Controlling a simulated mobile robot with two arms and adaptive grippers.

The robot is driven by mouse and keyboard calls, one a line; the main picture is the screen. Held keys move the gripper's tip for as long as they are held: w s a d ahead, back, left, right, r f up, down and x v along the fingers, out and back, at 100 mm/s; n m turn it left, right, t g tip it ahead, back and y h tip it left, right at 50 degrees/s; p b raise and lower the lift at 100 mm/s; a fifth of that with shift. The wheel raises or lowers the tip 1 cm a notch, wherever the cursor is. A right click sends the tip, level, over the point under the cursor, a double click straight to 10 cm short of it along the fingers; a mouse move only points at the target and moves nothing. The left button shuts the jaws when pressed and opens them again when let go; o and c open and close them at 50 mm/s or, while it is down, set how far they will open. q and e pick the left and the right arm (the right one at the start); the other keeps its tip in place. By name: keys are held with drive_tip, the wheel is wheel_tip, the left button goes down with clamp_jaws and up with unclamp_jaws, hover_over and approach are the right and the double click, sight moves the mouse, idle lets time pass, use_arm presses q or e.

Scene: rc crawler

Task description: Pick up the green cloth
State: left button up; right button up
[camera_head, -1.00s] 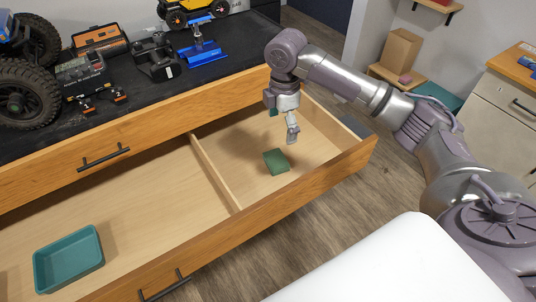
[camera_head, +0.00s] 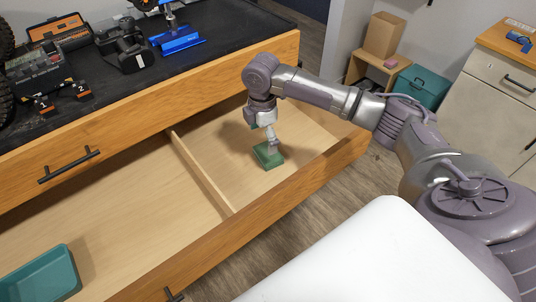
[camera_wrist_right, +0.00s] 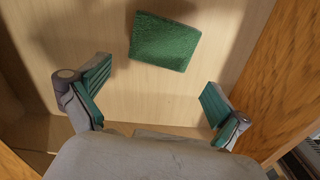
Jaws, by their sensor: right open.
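The green cloth (camera_head: 267,155) is a small folded square lying on the floor of the open drawer's right compartment. In the right wrist view the cloth (camera_wrist_right: 165,41) lies ahead of the fingers, toward the top of the picture and between their lines. My right gripper (camera_head: 271,143) points down into that compartment, just over the cloth. In the right wrist view the right gripper (camera_wrist_right: 152,105) is open, its two green-padded fingers wide apart with nothing between them. The gripper hides a little of the cloth's edge in the head view. My left gripper is not in view.
A wooden divider (camera_head: 201,174) splits the drawer, and its front wall (camera_head: 262,213) stands near my arm. A teal tray (camera_head: 42,280) sits in the left compartment. The black worktop (camera_head: 110,85) above holds a drill, a case and a blue stand.

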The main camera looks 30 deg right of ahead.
sight(263, 154)
drive_tip(key=shift+w+f, duration=0.1)
drive_tip(key=shift+f, duration=0.75)
drive_tip(key=shift+a+f+p, duration=0.1)
drive_tip(key=shift+f+p, duration=0.25)
drive_tip(key=shift+f, duration=2.25)
drive_tip(key=c, duration=0.7)
wheel_tip(263, 154, up, 10)
